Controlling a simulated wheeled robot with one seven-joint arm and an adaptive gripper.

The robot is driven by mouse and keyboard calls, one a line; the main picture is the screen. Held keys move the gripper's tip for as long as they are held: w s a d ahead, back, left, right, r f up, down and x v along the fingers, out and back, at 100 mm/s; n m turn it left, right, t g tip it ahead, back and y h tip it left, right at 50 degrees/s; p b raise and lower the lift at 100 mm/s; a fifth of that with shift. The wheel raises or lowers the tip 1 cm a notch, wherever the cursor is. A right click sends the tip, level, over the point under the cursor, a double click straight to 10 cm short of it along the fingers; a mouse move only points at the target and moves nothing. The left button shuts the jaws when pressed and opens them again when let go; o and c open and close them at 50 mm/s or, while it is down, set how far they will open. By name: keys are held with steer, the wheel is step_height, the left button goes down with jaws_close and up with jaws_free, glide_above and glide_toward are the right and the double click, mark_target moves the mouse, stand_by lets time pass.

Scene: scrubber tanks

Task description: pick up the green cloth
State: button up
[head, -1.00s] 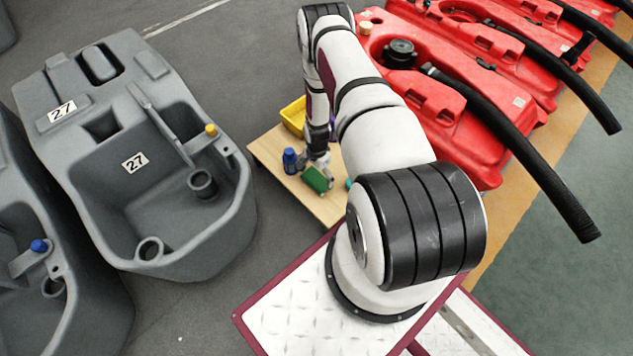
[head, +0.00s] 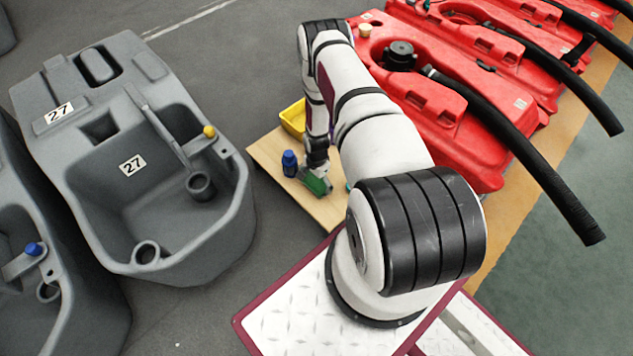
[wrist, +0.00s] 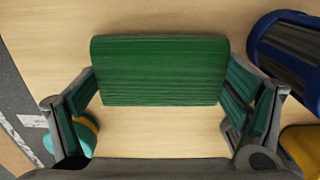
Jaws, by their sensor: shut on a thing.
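The green cloth (wrist: 160,72) is a thick folded block in the wrist view, lying between the two fingers of my gripper (wrist: 162,105). The fingers touch its left and right sides, and my gripper is shut on it. In the head view the green cloth (head: 317,183) is at the front part of the wooden table, under my gripper (head: 318,168). I cannot tell whether the cloth rests on the table or is slightly raised. My arm hides part of the table.
A blue bottle (head: 289,163) stands left of the cloth on the wooden table (head: 268,150). A yellow bin (head: 293,117) is behind. A teal and yellow item (wrist: 86,135) lies close to the left finger. Grey tanks (head: 150,170) stand left, red tanks (head: 440,90) right.

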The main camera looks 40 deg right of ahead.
mark_target(317, 181)
steer(key=shift+r+p, duration=0.3)
steer(key=shift+r, duration=0.4)
step_height(317, 181, up, 2)
steer(key=shift+r+p, duration=0.25)
steer(key=shift+p, duration=0.4)
steer(key=s+p, duration=0.1)
steer(key=s, duration=0.4)
steer(key=s+p, duration=0.1)
steer(key=s, duration=0.4)
steer(key=s+r+p, duration=0.1)
steer(key=s+p, duration=0.1)
steer(key=s, duration=0.4)
steer(key=shift+d, duration=0.3)
